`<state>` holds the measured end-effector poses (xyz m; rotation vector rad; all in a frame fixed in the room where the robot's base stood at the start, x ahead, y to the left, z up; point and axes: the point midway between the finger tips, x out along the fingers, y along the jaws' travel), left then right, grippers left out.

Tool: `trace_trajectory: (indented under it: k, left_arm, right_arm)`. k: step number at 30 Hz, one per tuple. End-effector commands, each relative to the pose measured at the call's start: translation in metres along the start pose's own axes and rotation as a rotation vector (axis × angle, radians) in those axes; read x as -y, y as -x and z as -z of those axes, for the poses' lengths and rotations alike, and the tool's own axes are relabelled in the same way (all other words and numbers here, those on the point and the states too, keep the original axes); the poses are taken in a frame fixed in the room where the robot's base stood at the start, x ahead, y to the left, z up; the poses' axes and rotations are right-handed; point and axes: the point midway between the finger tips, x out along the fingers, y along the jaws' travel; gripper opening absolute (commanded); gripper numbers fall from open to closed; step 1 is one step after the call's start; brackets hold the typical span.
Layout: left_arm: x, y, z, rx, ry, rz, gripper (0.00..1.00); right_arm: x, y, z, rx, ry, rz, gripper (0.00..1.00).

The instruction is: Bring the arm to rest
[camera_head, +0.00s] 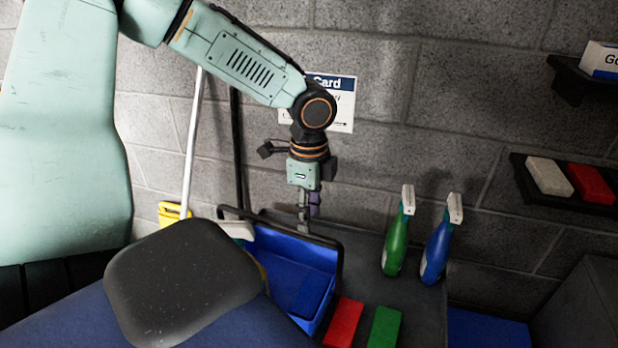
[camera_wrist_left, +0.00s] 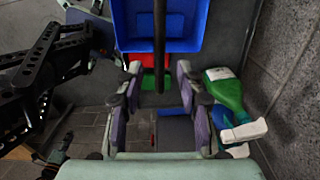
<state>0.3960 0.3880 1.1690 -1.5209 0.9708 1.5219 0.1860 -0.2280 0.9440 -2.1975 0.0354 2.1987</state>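My left arm reaches in from the upper left of the head view, bent at a dark round joint. Its left gripper (camera_head: 308,210) points down beside the blue bin (camera_head: 278,246). In the left wrist view the gripper (camera_wrist_left: 155,108) has its two purple-padded fingers wide apart, with no object held between them. A dark bar (camera_wrist_left: 159,45) shows beyond and between the fingers; I cannot tell how near it is. My right gripper is not recognisable in either view.
A red pad (camera_head: 343,322) and a green pad (camera_head: 385,327) lie on the grey surface right of the bin. A green spray bottle (camera_head: 397,240) and a blue one (camera_head: 438,247) stand near the wall. A shelf (camera_head: 560,200) holds white and red blocks.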

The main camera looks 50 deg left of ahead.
Motion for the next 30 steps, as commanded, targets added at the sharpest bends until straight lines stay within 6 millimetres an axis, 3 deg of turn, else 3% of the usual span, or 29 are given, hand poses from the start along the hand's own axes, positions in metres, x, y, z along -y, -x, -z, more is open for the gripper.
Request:
trace_trajectory:
  k: [6,30]
  left_arm:
    - [-0.0005,0.0116,0.0002,-0.001,0.001,-0.001,0.38]
    - [-0.0026,0.0115,-0.0009,-0.001,-0.001,-0.001,0.38]
  right_arm:
    - [0.0000,0.0000,0.0000,0.000,0.000,0.000,0.40]
    - [0.0000,-0.0001,0.0000,0.000,0.000,0.000,0.40]
